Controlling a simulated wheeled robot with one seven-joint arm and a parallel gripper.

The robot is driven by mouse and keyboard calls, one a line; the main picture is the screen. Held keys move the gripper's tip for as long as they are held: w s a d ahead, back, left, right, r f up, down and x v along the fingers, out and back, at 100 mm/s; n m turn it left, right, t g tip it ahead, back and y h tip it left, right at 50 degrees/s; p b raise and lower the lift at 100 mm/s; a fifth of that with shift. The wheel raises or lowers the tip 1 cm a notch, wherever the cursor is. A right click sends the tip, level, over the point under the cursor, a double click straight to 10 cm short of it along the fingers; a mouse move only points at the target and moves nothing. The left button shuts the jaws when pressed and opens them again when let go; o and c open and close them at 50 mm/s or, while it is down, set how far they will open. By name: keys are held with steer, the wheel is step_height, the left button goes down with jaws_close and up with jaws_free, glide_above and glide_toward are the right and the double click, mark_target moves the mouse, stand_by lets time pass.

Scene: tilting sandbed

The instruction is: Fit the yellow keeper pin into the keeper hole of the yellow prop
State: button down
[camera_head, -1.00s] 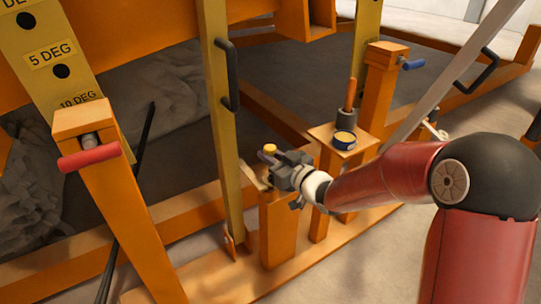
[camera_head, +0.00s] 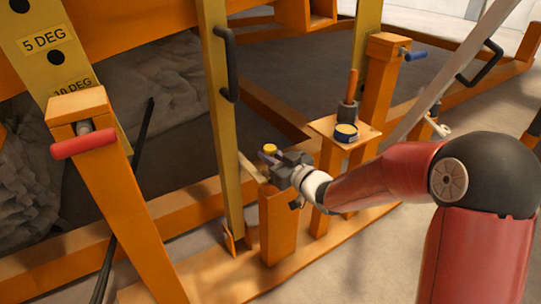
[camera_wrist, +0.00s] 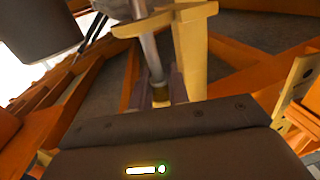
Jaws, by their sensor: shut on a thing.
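The yellow prop (camera_head: 217,120) is a tall upright bar with a black handle, its foot in an orange bracket. In the wrist view, the pin (camera_wrist: 159,94) shows as a yellow piece between the fingers; a grey metal rod and a yellow bar (camera_wrist: 190,60) are beyond. I cannot make out the keeper hole.
An orange post (camera_head: 278,225) stands right under my gripper. A post with a red handle (camera_head: 83,140) stands at left. Sand lies behind the frame.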

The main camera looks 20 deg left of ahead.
steer(key=shift+f+b, duration=1.15)
steer(key=shift+f, duration=0.95)
steer(key=c, duration=1.3)
jaws_free()
steer(key=shift+o, duration=0.2)
steer(key=v, duration=0.7)
steer(key=shift+s+d+p, duration=0.2)
steer(key=shift+d+p, duration=0.15)
steer(key=shift+p, duration=0.05)
